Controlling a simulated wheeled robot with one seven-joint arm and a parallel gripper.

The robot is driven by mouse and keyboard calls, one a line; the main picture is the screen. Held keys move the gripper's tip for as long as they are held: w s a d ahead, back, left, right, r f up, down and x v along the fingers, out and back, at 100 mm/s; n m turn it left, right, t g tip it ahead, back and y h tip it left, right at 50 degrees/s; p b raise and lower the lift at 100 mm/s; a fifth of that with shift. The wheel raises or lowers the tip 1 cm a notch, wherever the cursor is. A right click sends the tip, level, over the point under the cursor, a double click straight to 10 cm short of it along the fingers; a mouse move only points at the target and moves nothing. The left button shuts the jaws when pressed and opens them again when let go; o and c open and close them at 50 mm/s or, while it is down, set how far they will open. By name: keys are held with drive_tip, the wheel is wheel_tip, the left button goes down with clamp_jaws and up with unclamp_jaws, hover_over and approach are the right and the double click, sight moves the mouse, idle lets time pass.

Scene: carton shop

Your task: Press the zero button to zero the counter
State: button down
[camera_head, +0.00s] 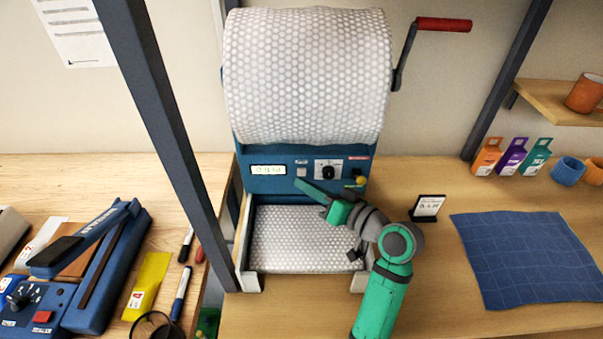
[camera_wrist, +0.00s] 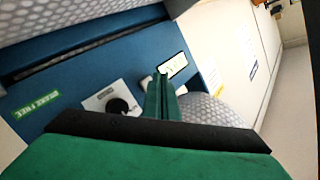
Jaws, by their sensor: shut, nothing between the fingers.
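The counter (camera_head: 268,170) is a small lit display on the blue front panel of the bubble-wrap machine; its digits are too small to read surely. It also shows in the wrist view (camera_wrist: 173,66). A pale square button (camera_head: 301,172), between the counter and the dial, looks like the zero button; its label is unreadable. In the wrist view its pale edge (camera_wrist: 146,82) shows beside my fingers, partly hidden. My green gripper (camera_head: 299,182) is shut and empty, its tips just below the button in the head view. I cannot tell whether they touch it.
A black dial (camera_head: 328,172) and a yellow knob (camera_head: 361,181) sit right of the button. The bubble-wrap roll (camera_head: 305,75) with its red crank handle (camera_head: 443,24) is above. A small sign (camera_head: 427,207) and blue cloth (camera_head: 525,260) lie to the right.

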drive_tip(key=shift+w, duration=0.1)
idle(0.4)
drive_tip(key=shift+w+d, duration=0.2)
drive_tip(key=shift+w, duration=0.05)
drive_tip(key=shift+w, duration=0.55)
idle(1.0)
drive_tip(key=shift+s+a, duration=0.1)
drive_tip(key=shift+s, duration=0.85)
